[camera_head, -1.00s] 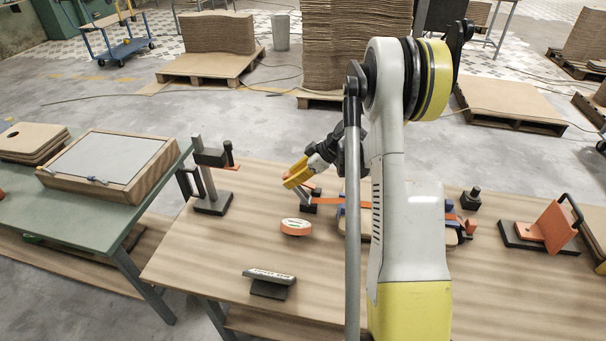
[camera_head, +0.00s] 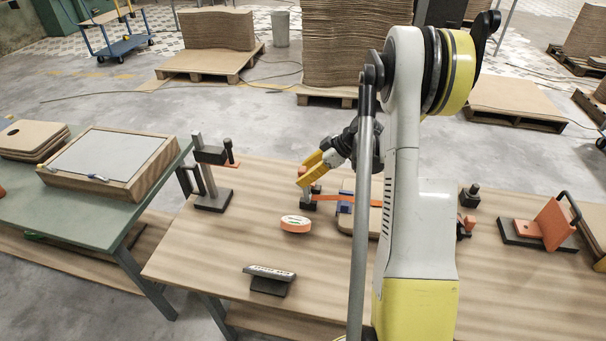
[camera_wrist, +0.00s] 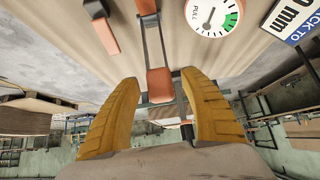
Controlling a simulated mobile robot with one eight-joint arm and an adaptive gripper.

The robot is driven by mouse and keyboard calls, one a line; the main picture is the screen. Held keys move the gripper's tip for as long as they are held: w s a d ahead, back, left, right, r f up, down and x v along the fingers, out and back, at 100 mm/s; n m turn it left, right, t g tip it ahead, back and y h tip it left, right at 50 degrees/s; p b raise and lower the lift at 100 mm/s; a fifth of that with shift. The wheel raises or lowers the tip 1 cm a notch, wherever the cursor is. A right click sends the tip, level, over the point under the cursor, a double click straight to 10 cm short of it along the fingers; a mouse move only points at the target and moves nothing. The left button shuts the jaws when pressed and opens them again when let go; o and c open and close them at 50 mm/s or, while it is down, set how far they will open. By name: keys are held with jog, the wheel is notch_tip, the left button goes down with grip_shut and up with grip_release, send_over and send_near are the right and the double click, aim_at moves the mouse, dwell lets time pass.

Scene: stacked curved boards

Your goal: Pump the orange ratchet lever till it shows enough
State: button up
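The ratchet lever shows in the wrist view as two grey bars with an orange grip (camera_wrist: 159,84) at the end. My gripper (camera_wrist: 160,80) has its two yellow fingers apart, one on each side of the grip, with visible gaps. In the head view my gripper (camera_head: 308,172) is above the black ratchet body (camera_head: 308,203), from which an orange strap (camera_head: 345,199) runs right. The round gauge (camera_head: 296,223) stands in front of the ratchet. Its white dial marked PULL (camera_wrist: 208,16) has a green zone on the right; I cannot read the needle surely.
A tilted label plate (camera_head: 270,272) stands near the table front. A dark post stand (camera_head: 213,198) is at left, and an orange angled stop (camera_head: 553,224) at right. Stacked boards (camera_head: 347,215) lie partly behind my arm. The wooden table's front left (camera_head: 205,250) is clear.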

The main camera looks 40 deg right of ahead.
jog(key=shift+r, duration=0.1)
jog(key=p+v, duration=0.3)
jog(key=v, duration=0.3)
jog(key=shift+s+d+r, duration=0.2)
jog(key=shift+s+r, duration=0.05)
dwell(0.5)
jog(key=s+a+r+m+g+h, duration=0.1)
jog(key=s+a+r+m+h, duration=0.25)
jog(key=a+r, duration=1.05)
jog(key=s+a+r+m+t+h, duration=0.2)
jog(key=s+a+m, duration=0.3)
jog(key=s+a, duration=0.9)
jog(key=shift+s+a, duration=0.15)
jog(key=shift+a, duration=0.15)
